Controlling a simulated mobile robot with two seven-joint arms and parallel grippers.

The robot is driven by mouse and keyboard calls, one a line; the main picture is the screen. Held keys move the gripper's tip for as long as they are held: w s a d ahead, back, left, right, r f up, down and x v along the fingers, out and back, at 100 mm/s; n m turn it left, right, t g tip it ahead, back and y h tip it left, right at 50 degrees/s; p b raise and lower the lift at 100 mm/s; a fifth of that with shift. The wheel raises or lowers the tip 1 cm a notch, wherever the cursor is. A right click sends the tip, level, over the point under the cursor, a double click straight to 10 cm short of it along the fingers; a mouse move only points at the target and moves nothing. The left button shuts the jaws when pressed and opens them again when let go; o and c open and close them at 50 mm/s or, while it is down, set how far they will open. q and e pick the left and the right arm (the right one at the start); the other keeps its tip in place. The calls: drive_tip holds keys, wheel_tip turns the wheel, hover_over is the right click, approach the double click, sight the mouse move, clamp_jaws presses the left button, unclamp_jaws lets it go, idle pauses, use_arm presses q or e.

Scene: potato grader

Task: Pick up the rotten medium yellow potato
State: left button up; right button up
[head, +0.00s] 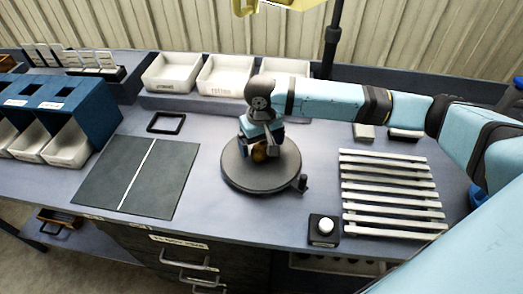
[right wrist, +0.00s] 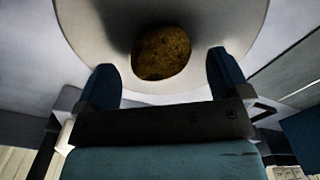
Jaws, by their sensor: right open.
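The potato (head: 259,154) is a small brown-yellow lump on the round dark turntable (head: 235,178), partly hidden by my right gripper. In the right wrist view the potato (right wrist: 162,53) looks mottled brown and yellow and lies ahead of the fingers on a pale-looking round surface. My right gripper (head: 262,147) points down over the turntable; it also shows in the right wrist view (right wrist: 163,82), with its two blue fingers apart on either side of the potato's near end. I cannot tell whether they touch it. My left gripper is not in view.
White bins (head: 226,77) stand along the back. A blue dispenser (head: 72,108) with white trays is at the left. A dark mat (head: 133,177) with a white line lies left of the turntable. A white slatted rack (head: 390,194) and a button box (head: 324,229) are at the right.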

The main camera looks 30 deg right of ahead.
sight(262, 146)
drive_tip(key=shift+s+f, duration=0.1)
drive_tip(key=shift+f, duration=1.35)
drive_tip(key=c, duration=1.1)
drive_tip(key=shift+o, duration=0.2)
wheel_tip(262, 146, up, 10)
drive_tip(key=shift+r, duration=0.1)
